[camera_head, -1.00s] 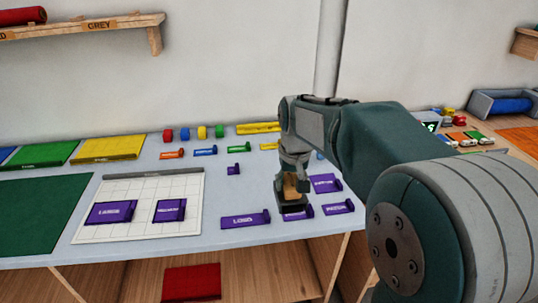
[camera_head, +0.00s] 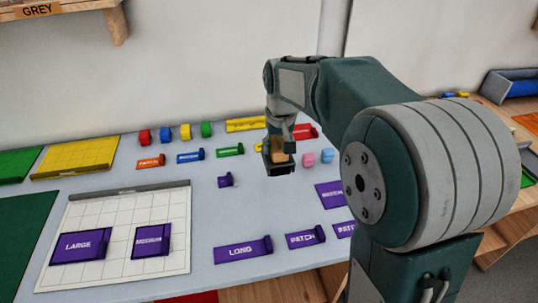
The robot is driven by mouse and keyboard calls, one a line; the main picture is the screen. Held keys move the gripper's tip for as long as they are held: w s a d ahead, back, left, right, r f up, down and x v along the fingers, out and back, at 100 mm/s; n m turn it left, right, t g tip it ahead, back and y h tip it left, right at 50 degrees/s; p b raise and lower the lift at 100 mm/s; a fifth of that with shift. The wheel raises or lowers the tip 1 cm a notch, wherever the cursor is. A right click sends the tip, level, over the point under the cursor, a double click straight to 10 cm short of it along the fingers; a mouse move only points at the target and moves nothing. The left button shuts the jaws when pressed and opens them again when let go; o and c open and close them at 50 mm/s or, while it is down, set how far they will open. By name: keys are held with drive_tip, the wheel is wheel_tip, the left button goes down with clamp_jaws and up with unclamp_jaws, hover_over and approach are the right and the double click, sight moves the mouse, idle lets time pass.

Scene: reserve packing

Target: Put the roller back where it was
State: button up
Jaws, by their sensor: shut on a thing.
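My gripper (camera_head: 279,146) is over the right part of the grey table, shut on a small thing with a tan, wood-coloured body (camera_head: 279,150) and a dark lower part. It looks like the roller, but the fingers and its small size hide its full shape. The held thing appears to be above the table, behind the purple pieces. I cannot tell its exact height. No marked resting place for a roller can be made out.
A white gridded board (camera_head: 120,206) holds two purple pieces at left. Purple LONG (camera_head: 240,250) and PATCH (camera_head: 304,237) pieces lie along the front. Coloured rolls (camera_head: 185,132) stand at the back. Small pink (camera_head: 308,159) and light blue (camera_head: 327,156) pieces sit just right of my gripper. The middle is fairly clear.

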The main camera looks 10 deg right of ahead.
drive_tip(key=w+f, duration=0.8)
drive_tip(key=w+d+f, duration=0.1)
drive_tip(key=w+f, duration=0.3)
drive_tip(key=shift+f, duration=0.15)
drive_tip(key=shift+f, duration=0.3)
drive_tip(key=shift+s+f, duration=0.1)
drive_tip(key=shift+f, duration=0.35)
drive_tip(key=shift+c, duration=0.6)
drive_tip(key=o, duration=1.3)
drive_tip(key=shift+f, duration=0.1)
drive_tip(key=shift+r, duration=0.25)
